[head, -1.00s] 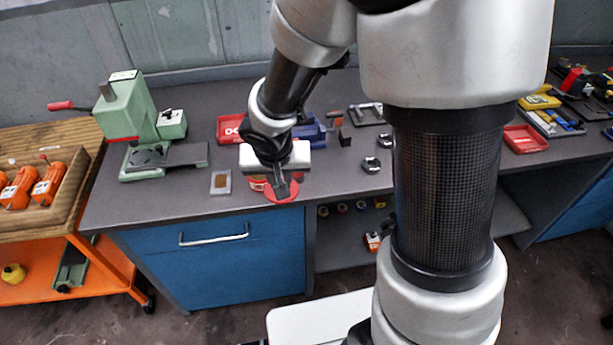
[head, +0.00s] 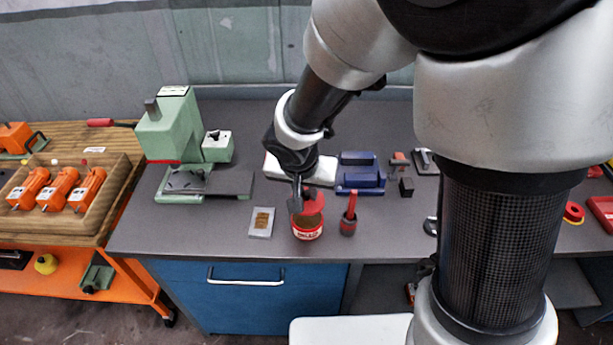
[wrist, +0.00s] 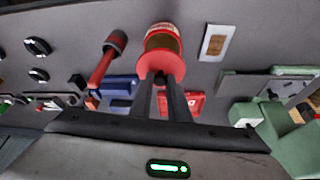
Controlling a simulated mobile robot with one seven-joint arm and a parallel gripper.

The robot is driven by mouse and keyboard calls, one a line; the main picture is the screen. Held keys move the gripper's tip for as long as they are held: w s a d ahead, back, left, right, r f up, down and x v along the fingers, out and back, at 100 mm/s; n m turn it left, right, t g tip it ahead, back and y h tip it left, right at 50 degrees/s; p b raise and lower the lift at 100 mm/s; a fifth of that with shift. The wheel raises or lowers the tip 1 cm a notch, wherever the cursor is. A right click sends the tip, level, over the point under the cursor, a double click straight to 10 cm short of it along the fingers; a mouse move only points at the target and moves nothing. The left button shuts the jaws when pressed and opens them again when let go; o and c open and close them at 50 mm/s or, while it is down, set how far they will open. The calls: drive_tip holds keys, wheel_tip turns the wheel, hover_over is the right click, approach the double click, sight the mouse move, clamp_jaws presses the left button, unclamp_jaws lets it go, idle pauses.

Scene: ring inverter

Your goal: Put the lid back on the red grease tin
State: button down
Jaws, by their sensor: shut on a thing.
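The red grease tin (head: 307,230) stands upright on the grey bench, open, with brown grease showing at its top. It also shows in the wrist view (wrist: 160,41), partly covered by the lid. My gripper (head: 296,203) is shut on the round red lid (head: 314,203) and holds it tilted at the tin's far side, over part of its mouth. In the wrist view the fingertips (wrist: 161,80) pinch the lid (wrist: 161,66). I cannot tell whether the lid touches the tin's rim.
A dark cup with a red-handled brush (head: 349,216) stands close right of the tin. A flat grey-framed plate (head: 262,222) lies to its left. A blue block fixture (head: 361,175) is behind, and a green press (head: 176,140) stands back left. The bench edge is just in front.

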sight(306, 200)
wheel_tip(306, 200, down, 4)
drive_tip(key=shift+r+b, duration=0.2)
drive_tip(key=shift+b, duration=0.75)
wheel_tip(306, 200, down, 2)
drive_tip(key=b, duration=0.2)
drive_tip(key=shift+b, duration=0.3)
drive_tip(key=shift+f+b, duration=0.2)
drive_tip(key=shift+b, duration=1.25)
idle(1.3)
idle(0.4)
drive_tip(key=c, duration=1.1)
unclamp_jaws()
drive_tip(key=shift+r, duration=0.1)
